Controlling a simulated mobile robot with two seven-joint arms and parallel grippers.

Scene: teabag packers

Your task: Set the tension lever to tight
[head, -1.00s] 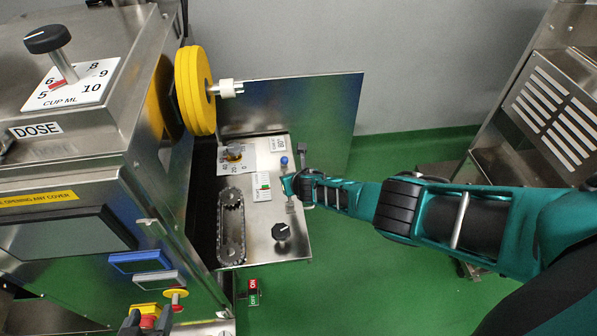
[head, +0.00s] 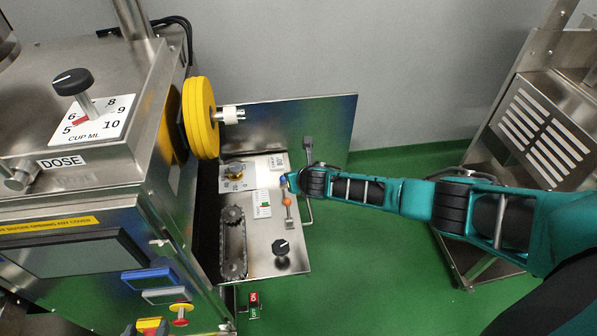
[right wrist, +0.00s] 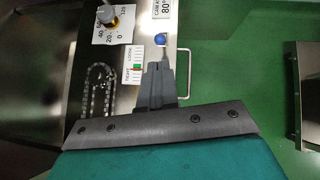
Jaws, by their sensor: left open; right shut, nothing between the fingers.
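The tension panel's lever has a blue ball (head: 283,179); an orange ball (head: 287,202) and silver shaft show just below it. A small card (head: 262,203) beside them has a green and a red mark. In the right wrist view, the card (right wrist: 133,65) reads TIGHT and LOOSE along its left side. My right gripper (right wrist: 160,66) is shut and empty. Its fingertips appear just below the blue ball (right wrist: 160,39) and hide the lower shaft; contact cannot be told.
A dial (head: 236,172), a chain drive (head: 233,243) and a black knob (head: 281,247) share the panel. A wire handle (right wrist: 184,70) borders its right edge. An upright metal door (head: 320,120) stands behind.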

